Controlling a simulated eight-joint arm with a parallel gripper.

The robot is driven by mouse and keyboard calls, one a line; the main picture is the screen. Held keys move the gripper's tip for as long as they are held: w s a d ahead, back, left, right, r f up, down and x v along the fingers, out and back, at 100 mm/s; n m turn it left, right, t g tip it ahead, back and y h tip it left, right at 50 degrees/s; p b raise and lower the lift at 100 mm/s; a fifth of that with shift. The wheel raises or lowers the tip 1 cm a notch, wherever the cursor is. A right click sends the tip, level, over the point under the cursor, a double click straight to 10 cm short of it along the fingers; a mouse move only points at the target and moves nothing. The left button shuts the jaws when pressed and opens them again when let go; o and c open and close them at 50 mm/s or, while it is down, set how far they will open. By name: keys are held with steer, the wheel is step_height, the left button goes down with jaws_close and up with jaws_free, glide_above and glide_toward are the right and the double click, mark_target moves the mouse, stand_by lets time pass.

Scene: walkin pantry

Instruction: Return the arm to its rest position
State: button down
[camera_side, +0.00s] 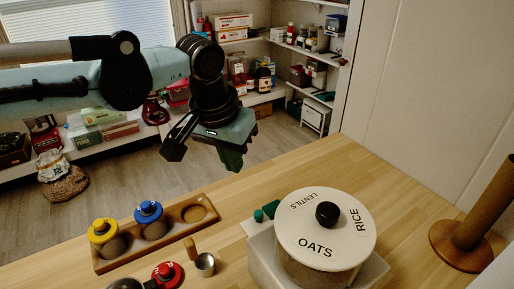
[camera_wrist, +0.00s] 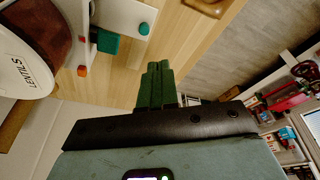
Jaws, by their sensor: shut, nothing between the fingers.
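My gripper (camera_side: 232,160) hangs in the air above the far edge of the wooden counter, apart from everything on it. Its green fingers (camera_wrist: 158,80) are together and empty in the wrist view. My arm comes in from the left in the side view, roughly level, with the wrist bent downward.
A round canister (camera_side: 322,232) labelled LENTILS, RICE and OATS stands on a pale base (camera_side: 262,250). A wooden tray (camera_side: 178,238) holds yellow-topped (camera_side: 102,230) and blue-topped (camera_side: 149,211) jars. A red-topped jar (camera_side: 167,274), metal scoop (camera_side: 205,264) and brown post (camera_side: 487,205) stand nearby. Shelves line the back.

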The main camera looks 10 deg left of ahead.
steer(key=s+a+r+n+t, duration=0.1)
steer(key=s+a, duration=0.1)
steer(key=a, duration=0.8)
steer(key=s+a+r+t, duration=0.1)
steer(key=s+a+r, duration=0.15)
steer(key=a, duration=0.65)
steer(key=s+a+f+t, duration=0.1)
steer(key=s+a+f, duration=0.2)
steer(key=s+a, duration=0.1)
steer(key=s+a+f+n+t+y, duration=0.1)
steer(key=s+a+f, duration=0.2)
steer(key=s+a, duration=0.2)
steer(key=shift+a+f+n, duration=0.25)
steer(key=shift+a+n, duration=0.05)
steer(key=shift+a, duration=0.75)
steer(key=shift+w+r, duration=0.1)
steer(key=w+d+r+m+h, duration=0.25)
steer(key=w+d+m, duration=0.25)
steer(key=d, duration=0.4)
steer(key=w+d+r+m+h, duration=0.1)
steer(key=w+d+r+m, duration=0.35)
steer(key=d, duration=0.35)
steer(key=w+d+m+h, duration=0.1)
steer(key=d+m, duration=0.6)
steer(key=d, duration=1.3)
steer(key=shift+w+d+h, duration=0.25)
steer(key=shift+d+h, duration=0.1)
steer(key=shift+h, duration=0.3)
